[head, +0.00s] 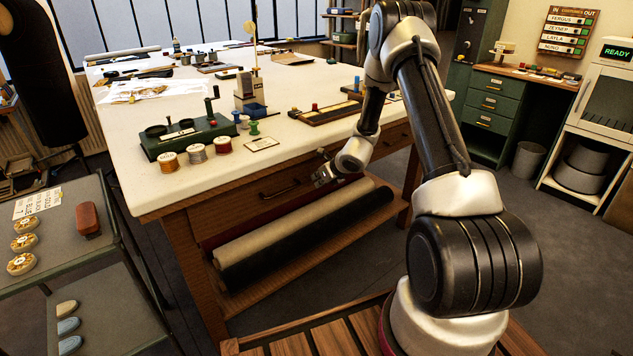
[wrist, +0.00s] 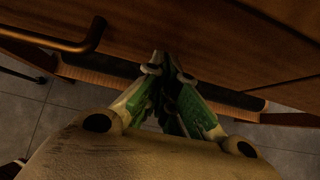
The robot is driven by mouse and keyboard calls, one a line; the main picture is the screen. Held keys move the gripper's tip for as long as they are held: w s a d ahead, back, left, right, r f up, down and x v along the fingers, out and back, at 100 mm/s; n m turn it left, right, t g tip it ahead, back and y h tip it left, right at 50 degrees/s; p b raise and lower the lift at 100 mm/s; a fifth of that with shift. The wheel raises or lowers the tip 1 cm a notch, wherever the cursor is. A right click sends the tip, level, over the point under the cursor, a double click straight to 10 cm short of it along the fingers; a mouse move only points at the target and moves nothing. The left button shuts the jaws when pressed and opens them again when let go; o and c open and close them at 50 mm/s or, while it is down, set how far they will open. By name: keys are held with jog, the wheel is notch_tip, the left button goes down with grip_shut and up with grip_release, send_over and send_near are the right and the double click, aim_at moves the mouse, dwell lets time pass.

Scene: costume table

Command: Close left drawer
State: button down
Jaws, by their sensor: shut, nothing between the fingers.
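The left drawer (head: 252,196) is in the long side of the white-topped work table, with a dark bar handle (head: 280,190). In the wrist view, its brown wooden front (wrist: 150,25) spans the top and the copper-coloured handle (wrist: 62,43) is at upper left. I cannot tell whether it stands slightly out or flush. My gripper (head: 322,178) is low in front of the table side, right of the handle. In the wrist view, my gripper (wrist: 165,68) has its fingertips together and empty, close to the wood. Contact is not clear.
Rolls of fabric (head: 300,240) lie on the shelf under the drawer. The table top (head: 180,190) holds a green machine (head: 185,135) and thread spools (head: 195,153). A grey cart (head: 75,235) stands at left. Grey floor is open at right.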

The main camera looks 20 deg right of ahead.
jog(key=s+f+v, duration=0.1)
jog(key=v, duration=1.1)
jog(key=s+a+r+n+g+y, duration=0.2)
jog(key=s+a+r+n+g, duration=0.15)
jog(key=s+n, duration=0.6)
jog(key=s+a+r+n+g+y, duration=0.2)
jog(key=s+r+n+g, duration=0.15)
jog(key=s+n, duration=0.55)
jog(key=s+d+r+n+t+h, duration=0.2)
jog(key=s+d+r+n+h, duration=0.2)
jog(key=s+r+n, duration=0.9)
jog(key=s+r+h, duration=0.2)
jog(key=s+r, duration=0.4)
jog(key=r, duration=0.2)
jog(key=shift+s+r+n+t+h, duration=0.2)
jog(key=shift+s+n+t+h, duration=0.15)
jog(key=shift+t+h, duration=0.05)
